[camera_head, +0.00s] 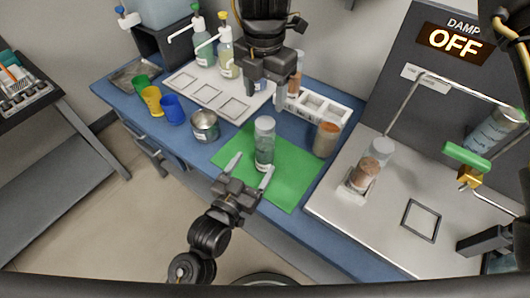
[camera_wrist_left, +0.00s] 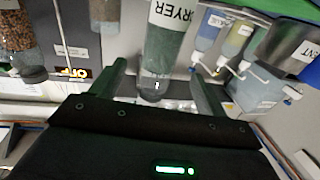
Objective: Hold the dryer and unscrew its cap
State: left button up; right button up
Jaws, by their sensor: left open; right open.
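The dryer (camera_head: 264,148) is a clear bottle with grey-green contents and a pale grey cap (camera_head: 264,124), standing upright on the green mat (camera_head: 287,192). Its label shows in the left wrist view, where the dryer (camera_wrist_left: 163,45) appears upside down between the fingers. My left gripper (camera_head: 251,168) is open and low in front of the dryer, one fingertip on either side. I cannot tell whether it touches. My right gripper (camera_head: 268,92) is open, empty and pointing down, above and behind the dryer, apart from the cap.
A metal cup (camera_head: 205,126) stands left of the mat, with coloured cups beyond it. A jar of brown grains (camera_head: 326,138) stands right of the dryer. A white rack (camera_head: 320,107) and pump bottles (camera_head: 226,60) are behind. The mat's front right is clear.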

aim_at(268, 143)
pick_arm(q)
jog(key=x, duration=0.9)
jog(key=shift+w, duration=0.2)
pick_arm(e)
jog(key=shift+w, duration=0.1)
pick_arm(q)
grip_shut()
pick_arm(e)
jog(key=m, duration=0.8)
jog(key=shift+m, duration=0.4)
jog(key=m, duration=0.9)
jog(key=shift+f, duration=4.05)
